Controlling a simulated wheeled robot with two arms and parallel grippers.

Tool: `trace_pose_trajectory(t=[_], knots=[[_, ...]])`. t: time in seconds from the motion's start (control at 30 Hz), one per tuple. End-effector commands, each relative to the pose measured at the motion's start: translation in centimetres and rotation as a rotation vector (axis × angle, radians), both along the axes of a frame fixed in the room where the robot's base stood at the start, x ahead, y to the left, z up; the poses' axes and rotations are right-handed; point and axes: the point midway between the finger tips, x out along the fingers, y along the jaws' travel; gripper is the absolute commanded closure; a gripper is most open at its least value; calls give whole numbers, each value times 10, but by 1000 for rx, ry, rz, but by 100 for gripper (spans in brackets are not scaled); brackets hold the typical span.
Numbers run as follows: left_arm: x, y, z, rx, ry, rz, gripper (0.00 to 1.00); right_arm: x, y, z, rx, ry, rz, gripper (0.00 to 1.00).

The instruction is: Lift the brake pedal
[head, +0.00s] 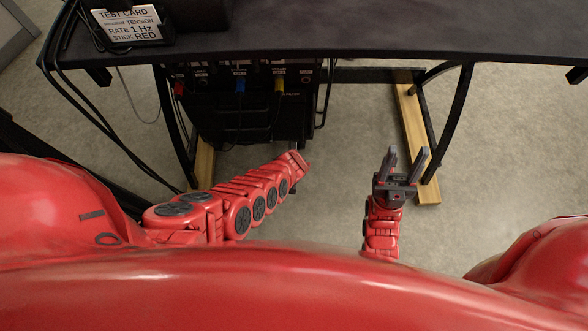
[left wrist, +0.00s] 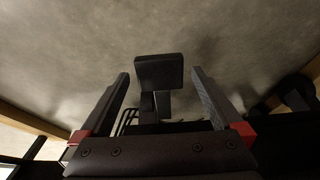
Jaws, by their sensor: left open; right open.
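The brake pedal shows in the left wrist view as a dark rectangular pad (left wrist: 159,70) on a black stem. My left gripper (left wrist: 160,76) is open, its two fingers on either side of the pad and stem in that picture, with gaps between. I cannot tell how far the pad lies beyond the fingertips. In the head view my left arm reaches toward the black unit under the table; its fingers and the pedal cannot be made out there. My right gripper (head: 407,163) is open and empty, fingers pointing toward the table, above the floor.
A black table (head: 330,32) spans the back, on curved dark legs with wooden floor beams (head: 411,120). A black unit (head: 250,115) with red, blue and yellow plugs sits beneath. Cables hang at the left. A test card (head: 128,27) stands on top. Floor between the arms is clear.

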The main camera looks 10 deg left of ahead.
Motion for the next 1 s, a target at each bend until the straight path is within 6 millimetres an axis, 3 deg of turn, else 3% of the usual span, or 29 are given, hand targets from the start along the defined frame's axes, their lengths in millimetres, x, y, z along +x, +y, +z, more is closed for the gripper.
trace_pose_trajectory(t=[0.4,0.9,0.97,1.0], knots=[[3,0,-6,0,0,0,0,-2,0,-5,-13,-11,0,50],[3,0,-6,0,0,-1,90,-2,0,-6,-12,-11,0,50],[3,0,-6,0,0,-1,100,-2,0,-5,-12,-11,0,50],[3,0,-6,0,0,-1,100,-2,0,-5,-12,-11,0,50]])
